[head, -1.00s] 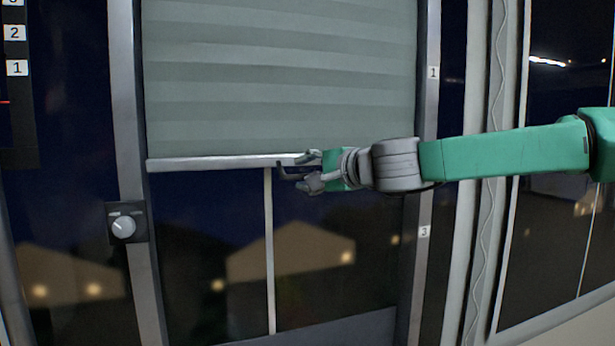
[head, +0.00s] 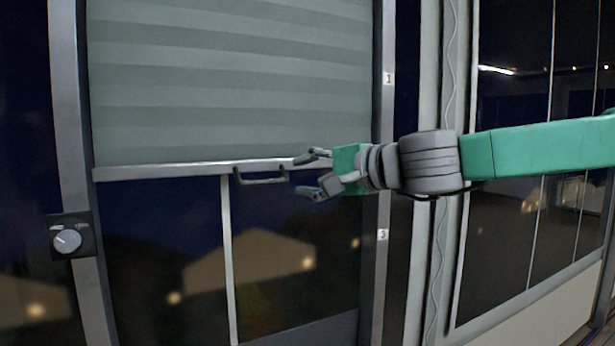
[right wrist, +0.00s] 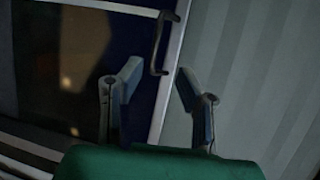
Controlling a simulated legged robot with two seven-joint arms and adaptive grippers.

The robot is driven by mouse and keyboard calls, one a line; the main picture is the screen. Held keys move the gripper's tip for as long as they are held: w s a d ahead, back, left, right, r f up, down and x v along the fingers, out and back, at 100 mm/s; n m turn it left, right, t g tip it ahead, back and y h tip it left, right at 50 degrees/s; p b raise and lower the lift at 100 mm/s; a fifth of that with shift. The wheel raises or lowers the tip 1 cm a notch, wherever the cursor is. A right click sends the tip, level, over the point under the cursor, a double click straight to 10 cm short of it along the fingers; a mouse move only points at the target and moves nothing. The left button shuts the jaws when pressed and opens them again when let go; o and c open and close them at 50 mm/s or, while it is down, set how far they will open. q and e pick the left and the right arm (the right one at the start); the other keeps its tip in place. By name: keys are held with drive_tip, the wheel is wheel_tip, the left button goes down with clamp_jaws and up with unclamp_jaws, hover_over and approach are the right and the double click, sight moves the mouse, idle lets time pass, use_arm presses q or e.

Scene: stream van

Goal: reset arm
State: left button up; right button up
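My right gripper (head: 312,175) comes in from the right on a green and grey arm. Its fingers are spread and empty. A dark handle (head: 262,178) hangs under the bottom rail (head: 150,172) of the grey striped blind (head: 235,85), just left of the fingertips and apart from them. In the right wrist view the open fingers (right wrist: 152,95) show with the handle (right wrist: 160,45) beyond them and a gap between. My left gripper is not in the head view.
The blind covers the upper part of a dark window (head: 290,270), with blurred lights showing through below. A round knob (head: 67,241) is on the left frame. More windows are at the right.

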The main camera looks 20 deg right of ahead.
drive_tip(key=shift+s, duration=0.15)
drive_tip(key=shift+d, duration=0.2)
drive_tip(key=s+a+f+n+g+h+b, duration=0.1)
drive_tip(key=s+f+n+g+b, duration=0.1)
drive_tip(key=f, duration=1.2)
drive_tip(key=s+a+f+n+g+h+b, duration=0.1)
drive_tip(key=s+f+n+g, duration=0.15)
drive_tip(key=f, duration=1.05)
drive_tip(key=s+a+f+n+g+h+b, duration=0.1)
drive_tip(key=s+a+f+g+h+b, duration=0.1)
drive_tip(key=f, duration=1.2)
drive_tip(key=s+d+f+n+g+h+b, duration=0.1)
drive_tip(key=s+d+f+n+g, duration=0.1)
drive_tip(key=s+f, duration=0.7)
drive_tip(key=s+d+f+n+g+h+b, duration=0.1)
drive_tip(key=s+d+f+n+g+b, duration=0.1)
drive_tip(key=s+f, duration=0.7)
drive_tip(key=s+d+f+n+g+b, duration=0.2)
drive_tip(key=s+f+n, duration=0.3)
drive_tip(key=s+f, duration=0.4)
drive_tip(key=shift+s+d+f+g+h, duration=0.2)
drive_tip(key=shift+s+d+g+h, duration=0.2)
drive_tip(key=shift+s+d+g, duration=0.6)
drive_tip(key=shift+a+t, duration=0.2)
drive_tip(key=shift+t, duration=0.05)
